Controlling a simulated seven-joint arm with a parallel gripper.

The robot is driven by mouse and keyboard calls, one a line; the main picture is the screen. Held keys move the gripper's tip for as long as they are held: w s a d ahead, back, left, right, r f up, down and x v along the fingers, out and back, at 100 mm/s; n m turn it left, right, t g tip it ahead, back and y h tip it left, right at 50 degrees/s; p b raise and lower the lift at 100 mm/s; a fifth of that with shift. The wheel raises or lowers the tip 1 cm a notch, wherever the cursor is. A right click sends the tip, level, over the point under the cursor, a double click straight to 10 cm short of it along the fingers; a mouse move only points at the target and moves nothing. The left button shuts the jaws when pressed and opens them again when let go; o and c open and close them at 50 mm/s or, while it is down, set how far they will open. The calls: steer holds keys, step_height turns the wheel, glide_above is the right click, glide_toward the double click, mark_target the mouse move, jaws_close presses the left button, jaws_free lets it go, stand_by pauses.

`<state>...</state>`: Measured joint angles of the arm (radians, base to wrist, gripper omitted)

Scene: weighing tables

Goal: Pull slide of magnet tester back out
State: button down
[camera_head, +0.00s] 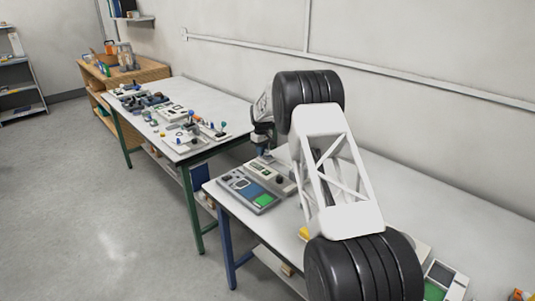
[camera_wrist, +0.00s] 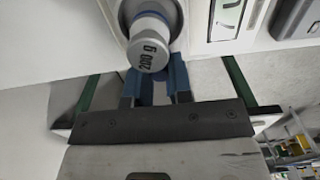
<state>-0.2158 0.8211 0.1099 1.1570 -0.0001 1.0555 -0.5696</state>
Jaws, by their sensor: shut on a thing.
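My gripper (camera_head: 262,150) points down over the pale device (camera_head: 270,178) on the near table, apparently the magnet tester. In the wrist view its two blue fingers (camera_wrist: 158,88) reach to just below a grey cylinder marked 200 g (camera_wrist: 149,56). A panel with a dial (camera_wrist: 225,18) shows to the right.
A grey device with a blue screen and green pad (camera_head: 248,190) sits beside the pale one, at the table's front edge. My arm covers much of the near table. A second table (camera_head: 222,100) at the left bears several instruments. A wall is behind.

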steer(key=shift+w+a, duration=0.15)
steer(key=c, duration=1)
jaws_free()
steer(key=shift+r, duration=3.9)
